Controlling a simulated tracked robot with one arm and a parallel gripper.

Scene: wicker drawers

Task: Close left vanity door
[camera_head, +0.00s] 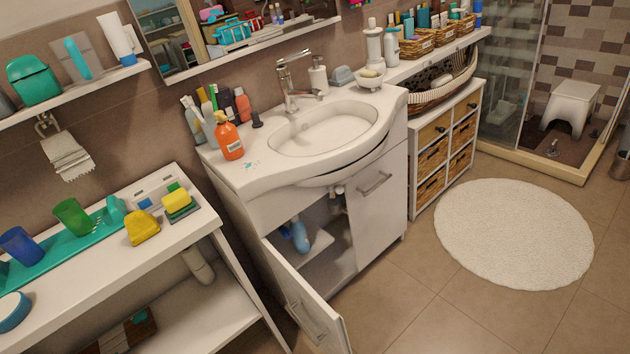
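The white vanity (262,211) stands against the wall in the middle of the view, with a sink basin on top. Its left door (304,303) is swung open toward the lower part of the view, with a metal handle on its face. The open side shows the cabinet's inside, with a blue bottle (300,236) and a shelf. The vanity's right door (377,211) is closed and has a metal bar handle. My gripper is not in view.
A white shelf table (110,270) with cups and sponges stands close to the open door's left. A round white rug (513,233) lies on the floor at right. Wicker drawers (431,157) stand right of the vanity. Tiled floor in front is clear.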

